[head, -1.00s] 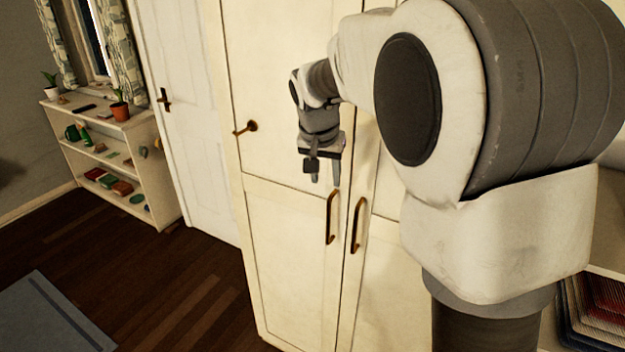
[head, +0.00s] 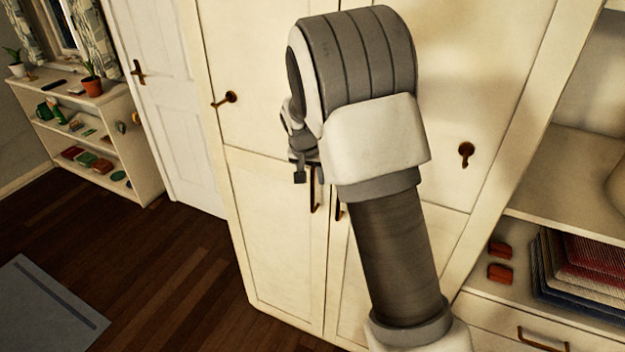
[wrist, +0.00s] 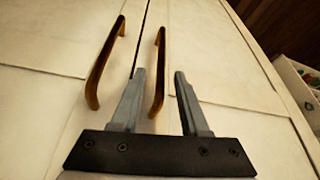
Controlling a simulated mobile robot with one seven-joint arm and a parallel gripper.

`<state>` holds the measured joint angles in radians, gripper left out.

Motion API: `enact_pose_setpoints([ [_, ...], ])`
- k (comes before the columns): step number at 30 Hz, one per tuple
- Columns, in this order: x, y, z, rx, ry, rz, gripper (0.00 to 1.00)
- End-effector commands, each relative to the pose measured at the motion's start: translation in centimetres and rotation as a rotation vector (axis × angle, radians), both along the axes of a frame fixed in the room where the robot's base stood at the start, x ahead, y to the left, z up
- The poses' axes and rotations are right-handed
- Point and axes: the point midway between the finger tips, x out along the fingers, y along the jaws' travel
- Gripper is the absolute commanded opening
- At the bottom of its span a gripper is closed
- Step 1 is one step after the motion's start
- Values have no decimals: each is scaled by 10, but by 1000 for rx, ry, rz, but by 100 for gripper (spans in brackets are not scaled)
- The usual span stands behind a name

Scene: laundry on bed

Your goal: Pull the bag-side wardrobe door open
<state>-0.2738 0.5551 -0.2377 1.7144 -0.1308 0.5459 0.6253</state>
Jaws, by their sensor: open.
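The cream wardrobe has two lower doors side by side. The left door (head: 275,235) has a bronze bar handle (head: 314,192), and the right door's handle (head: 339,211) is mostly behind my arm. My gripper (head: 308,172) is at the left door's handle, partly hidden by my arm. In the wrist view, my open gripper (wrist: 159,73) has a finger on each side of this handle (wrist: 158,80) in the picture, not closed on it. The other handle (wrist: 103,65) lies outside the fingers. The lower doors look shut. No bag is recognisable.
Upper wardrobe doors carry a left knob (head: 231,97) and a right knob (head: 466,150). Open shelving with folded cloths (head: 570,265) stands at right. A low bookshelf (head: 145,165) stands at left, beside a white room door (head: 170,110). The wooden floor (head: 150,260) before the wardrobe's left is clear.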

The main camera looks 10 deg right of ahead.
Motion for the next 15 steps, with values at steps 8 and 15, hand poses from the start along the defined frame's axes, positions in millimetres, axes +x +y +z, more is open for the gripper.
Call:
enact_pose_setpoints([
  [8, 10, -4, -24, 0, -1, 0, 45],
  [15, 11, -4, -27, 0, -1, 0, 45],
])
